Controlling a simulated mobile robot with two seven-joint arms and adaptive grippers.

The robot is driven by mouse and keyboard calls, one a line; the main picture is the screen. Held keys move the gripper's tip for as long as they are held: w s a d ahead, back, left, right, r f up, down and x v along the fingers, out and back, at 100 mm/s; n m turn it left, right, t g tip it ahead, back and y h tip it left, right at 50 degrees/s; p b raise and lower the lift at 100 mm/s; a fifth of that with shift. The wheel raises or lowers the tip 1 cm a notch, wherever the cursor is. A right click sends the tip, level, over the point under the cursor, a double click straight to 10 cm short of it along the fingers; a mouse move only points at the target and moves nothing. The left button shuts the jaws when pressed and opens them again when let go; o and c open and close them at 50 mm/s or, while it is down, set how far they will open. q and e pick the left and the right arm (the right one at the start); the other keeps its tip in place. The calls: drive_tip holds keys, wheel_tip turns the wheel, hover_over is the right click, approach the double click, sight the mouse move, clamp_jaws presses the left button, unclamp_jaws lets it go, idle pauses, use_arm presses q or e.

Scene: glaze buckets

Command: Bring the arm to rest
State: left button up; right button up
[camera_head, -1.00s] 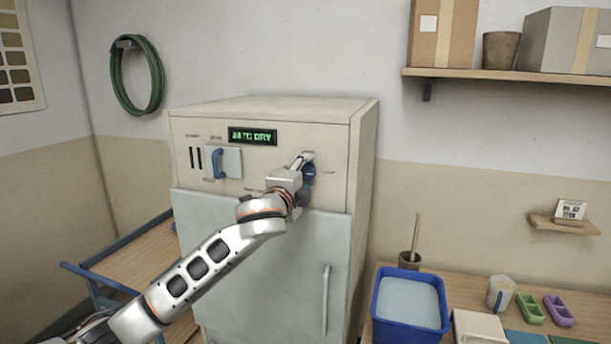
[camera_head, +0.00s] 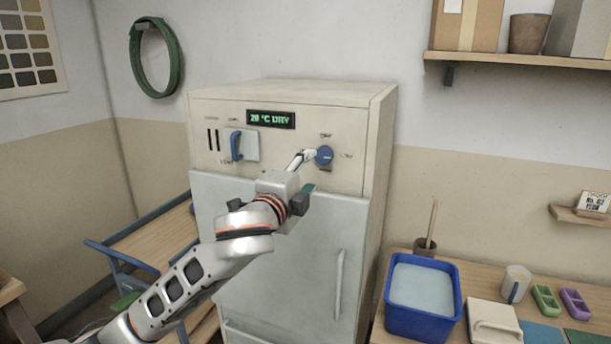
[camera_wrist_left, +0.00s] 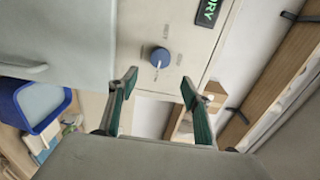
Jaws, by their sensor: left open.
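My left gripper (camera_head: 304,177) is open and empty in front of the upper panel of the cream cabinet (camera_head: 290,98). A round blue knob (camera_head: 324,156) on the panel shows just beyond its fingers. In the left wrist view the two green-padded fingers (camera_wrist_left: 158,84) are spread wide, and the knob (camera_wrist_left: 160,57) stands clear ahead of the gap between them. My left arm reaches up from the lower left. My right gripper is not in view.
The cabinet display (camera_head: 271,119) appears to read 28 °C DRY. A blue lever (camera_head: 236,146) is left of the knob. A blue tub (camera_head: 421,327) stands on the bench at right. A blue-framed cart (camera_head: 112,253) is at left.

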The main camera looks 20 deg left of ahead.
use_arm(q)
drive_tip(key=shift+s, duration=0.45)
drive_tip(key=s+d+f+n+g+h, duration=0.15)
drive_tip(key=s+f+n, duration=0.25)
drive_tip(key=f, duration=1.3)
drive_tip(key=s+d+f+n+g+h, duration=0.1)
drive_tip(key=s+f+n+g, duration=0.25)
drive_tip(key=f, duration=1.35)
drive_tip(key=s+a+f+n+g+y, duration=0.1)
drive_tip(key=s+f+n, duration=0.6)
drive_tip(key=s+f, duration=1.5)
drive_tip(key=shift+s+a+g, duration=0.6)
drive_tip(key=shift+s+g, duration=0.2)
drive_tip(key=shift+s, duration=0.45)
